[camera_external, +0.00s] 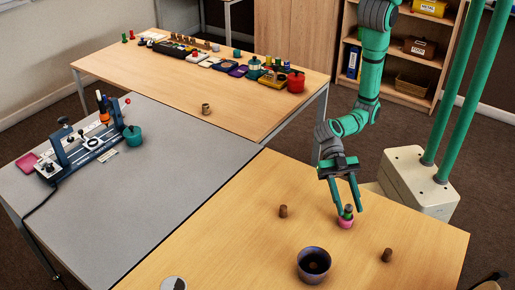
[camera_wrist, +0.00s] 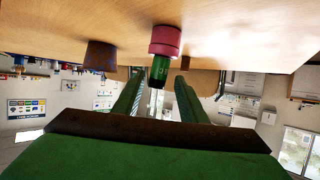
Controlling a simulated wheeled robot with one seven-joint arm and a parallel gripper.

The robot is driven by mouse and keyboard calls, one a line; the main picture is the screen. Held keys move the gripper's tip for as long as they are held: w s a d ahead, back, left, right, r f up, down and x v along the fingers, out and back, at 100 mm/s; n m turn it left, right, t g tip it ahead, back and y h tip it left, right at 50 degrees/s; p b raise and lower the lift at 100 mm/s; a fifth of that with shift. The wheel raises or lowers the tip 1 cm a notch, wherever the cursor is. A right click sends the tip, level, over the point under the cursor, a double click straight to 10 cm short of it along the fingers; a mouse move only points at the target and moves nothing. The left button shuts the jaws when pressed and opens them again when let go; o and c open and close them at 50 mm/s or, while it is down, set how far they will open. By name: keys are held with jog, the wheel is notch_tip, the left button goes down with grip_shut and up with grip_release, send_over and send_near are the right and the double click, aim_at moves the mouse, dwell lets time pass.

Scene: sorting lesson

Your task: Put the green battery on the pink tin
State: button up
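The green battery (camera_external: 348,212) stands upright on the pink tin (camera_external: 345,223) on the near wooden table. In the wrist view, which is upside down, the battery (camera_wrist: 160,69) rests end-on against the tin (camera_wrist: 165,40). My gripper (camera_external: 349,205) points down at the battery. Its two green fingers are apart, one on each side of the battery, with gaps visible in the wrist view (camera_wrist: 158,84). The gripper holds nothing. The battery's contact with the tin looks close in both views.
A dark bowl (camera_external: 314,263) stands in front of the tin on the near table (camera_external: 233,230). Small brown cylinders stand to the left (camera_external: 283,211) and right (camera_external: 387,255) of the tin. A grey table (camera_external: 175,170) with a dark apparatus lies to the left.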

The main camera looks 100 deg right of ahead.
jog(key=v, duration=1.1)
jog(key=shift+d+f, duration=0.1)
jog(key=shift+d, duration=0.05)
jog(key=w+d+f+m+t, duration=0.1)
jog(key=d+m+t, duration=0.1)
jog(key=d, duration=0.1)
jog(key=w+d+f+m+t+h, duration=0.1)
jog(key=d+f+m+t, duration=0.1)
jog(key=d, duration=0.1)
jog(key=w+d+f+m+t+h, duration=0.1)
jog(key=w+d+f+m, duration=0.1)
jog(key=d, duration=0.1)
jog(key=shift+w+f+m+t, duration=0.1)
jog(key=shift+f+m+t, duration=0.1)
jog(key=shift+m+t, duration=0.15)
jog(key=d+f+m+t+h, duration=0.2)
jog(key=d+m+t+h, duration=0.35)
jog(key=d, duration=0.65)
jog(key=s+d+r+m+t+h, duration=0.2)
jog(key=s+d+r+m+h, duration=0.1)
jog(key=s+d+r, duration=0.1)
jog(key=s+d+r+m+t+h, duration=0.2)
jog(key=s+d+r, duration=0.3)
jog(key=d, duration=0.4)
jog(key=shift+s+d+m+h, duration=0.35)
jog(key=shift+s+m+h, duration=0.1)
jog(key=shift+s, duration=0.1)
